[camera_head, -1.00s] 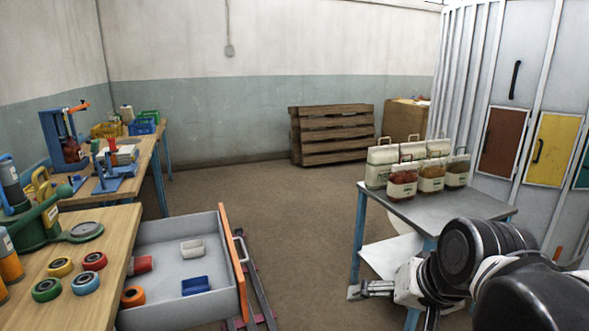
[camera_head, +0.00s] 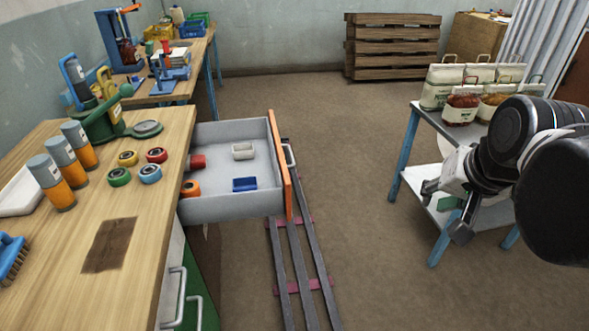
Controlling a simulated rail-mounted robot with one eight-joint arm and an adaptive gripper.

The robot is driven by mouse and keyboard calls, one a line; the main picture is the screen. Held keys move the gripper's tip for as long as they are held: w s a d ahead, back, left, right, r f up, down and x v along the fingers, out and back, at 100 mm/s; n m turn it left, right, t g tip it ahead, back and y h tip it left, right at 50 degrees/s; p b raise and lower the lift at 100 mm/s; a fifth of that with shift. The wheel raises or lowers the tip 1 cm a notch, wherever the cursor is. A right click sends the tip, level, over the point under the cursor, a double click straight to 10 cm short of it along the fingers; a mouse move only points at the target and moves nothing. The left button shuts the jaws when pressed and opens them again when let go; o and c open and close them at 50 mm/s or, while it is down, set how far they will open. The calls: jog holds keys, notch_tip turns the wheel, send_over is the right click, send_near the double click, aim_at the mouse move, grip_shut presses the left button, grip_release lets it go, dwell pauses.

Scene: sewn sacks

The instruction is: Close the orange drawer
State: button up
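The orange drawer is pulled out from the wooden workbench on the left. Its orange front (camera_head: 278,165) faces right, with a pale bar handle (camera_head: 290,156) on the outer side. Its grey tray (camera_head: 220,207) holds a small white bin (camera_head: 243,151), a blue bin (camera_head: 245,184), a red piece (camera_head: 197,162) and an orange wheel (camera_head: 190,188). My gripper (camera_head: 446,210) is to the right of the drawer, well apart from it, in front of the small table. Its fingers look spread, with nothing seen between them.
The workbench (camera_head: 150,210) carries several wheels, orange-and-grey bottles and a green tool. Dark floor rails (camera_head: 295,262) run beside the drawer. A blue-legged table (camera_head: 430,118) with several sacks stands right. Floor between drawer and table is clear.

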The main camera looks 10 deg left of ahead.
jog(key=w+a+r+m, duration=0.1)
jog(key=w, duration=0.2)
jog(key=w+a+m+g, duration=0.1)
jog(key=w+a, duration=0.1)
jog(key=w, duration=0.2)
jog(key=w+a+r+m+y, duration=0.1)
jog(key=w, duration=0.3)
jog(key=shift+w+a+r+g+p, duration=0.2)
jog(key=shift+a+r+g+p, duration=0.1)
jog(key=shift+a+g, duration=0.1)
grip_shut()
jog(key=w+a+f+m+g+y, duration=0.1)
jog(key=w+a+f+m, duration=0.15)
jog(key=w+a, duration=0.35)
jog(key=w+a+f+m+g+p, duration=0.1)
jog(key=w+a+f+g, duration=0.2)
jog(key=w, duration=0.5)
jog(key=w+a+f+m+y, duration=0.1)
jog(key=w+a+f+m, duration=0.1)
jog(key=w+a+f, duration=0.4)
jog(key=w+a+f+m+g, duration=0.1)
jog(key=a+f, duration=0.5)
jog(key=f, duration=0.3)
jog(key=w+a+f+m, duration=0.2)
jog(key=a+f, duration=0.5)
jog(key=f, duration=0.2)
jog(key=shift+w+a+f+g, duration=0.15)
jog(key=shift+w+f+g, duration=0.15)
jog(key=shift+g, duration=0.1)
